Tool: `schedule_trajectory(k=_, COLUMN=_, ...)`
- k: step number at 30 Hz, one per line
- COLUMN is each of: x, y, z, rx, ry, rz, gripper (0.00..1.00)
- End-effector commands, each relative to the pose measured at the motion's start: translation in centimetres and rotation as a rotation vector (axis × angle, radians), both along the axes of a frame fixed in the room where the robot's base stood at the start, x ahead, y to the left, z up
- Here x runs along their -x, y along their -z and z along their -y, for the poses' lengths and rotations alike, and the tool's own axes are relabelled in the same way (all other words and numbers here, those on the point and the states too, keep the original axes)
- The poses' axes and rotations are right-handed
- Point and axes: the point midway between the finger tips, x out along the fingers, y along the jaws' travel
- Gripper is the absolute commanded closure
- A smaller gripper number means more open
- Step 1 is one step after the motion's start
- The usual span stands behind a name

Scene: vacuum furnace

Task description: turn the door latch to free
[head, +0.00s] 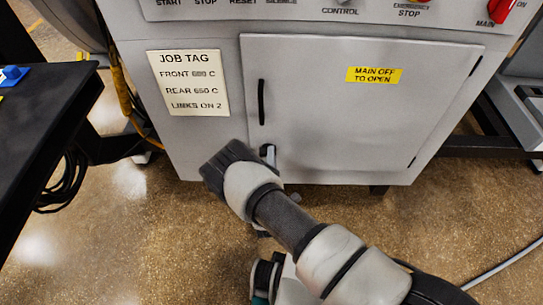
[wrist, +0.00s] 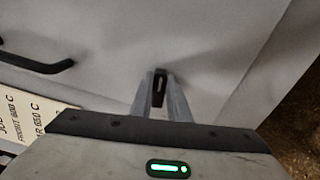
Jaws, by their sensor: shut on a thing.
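The grey cabinet door (head: 380,115) is closed, with a black pull handle (head: 261,102) on its left side. The small dark door latch (head: 264,149) sits below that handle, near the door's lower left corner. In the wrist view the latch (wrist: 160,82) stands between the two grey fingers of my gripper (wrist: 160,86), which are shut on it. A pale slot or mark shows on the latch. The black handle (wrist: 35,66) also shows at the left of the wrist view. In the head view my wrist hides most of the gripper.
A yellow "MAIN OFF TO OPEN" label (head: 374,75) is on the door. A job tag (head: 188,83) is left of it. A red main switch (head: 501,10) is at the top right. A dark table (head: 50,125) stands at the left, with cables below. The floor in front is mostly open.

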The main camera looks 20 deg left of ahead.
Motion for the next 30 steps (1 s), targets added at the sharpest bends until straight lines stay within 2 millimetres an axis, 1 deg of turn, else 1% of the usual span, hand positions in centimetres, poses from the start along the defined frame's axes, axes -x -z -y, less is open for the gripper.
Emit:
schedule_trajectory(k=6, x=0.02, y=0.06, z=-0.05, rx=-0.031, ry=-0.002, rz=-0.008, gripper=1.00)
schedule_trajectory(k=17, x=0.03, y=0.07, z=-0.07, rx=-0.035, ry=-0.002, rz=-0.009, gripper=1.00)
schedule_trajectory(k=18, x=0.03, y=0.07, z=-0.08, rx=-0.035, ry=-0.002, rz=-0.009, gripper=0.81)
schedule_trajectory(k=21, x=0.03, y=0.07, z=-0.07, rx=-0.035, ry=-0.002, rz=-0.009, gripper=0.66)
schedule_trajectory(k=30, x=0.10, y=0.05, z=-0.01, rx=-0.033, ry=-0.001, rz=-0.008, gripper=0.66)
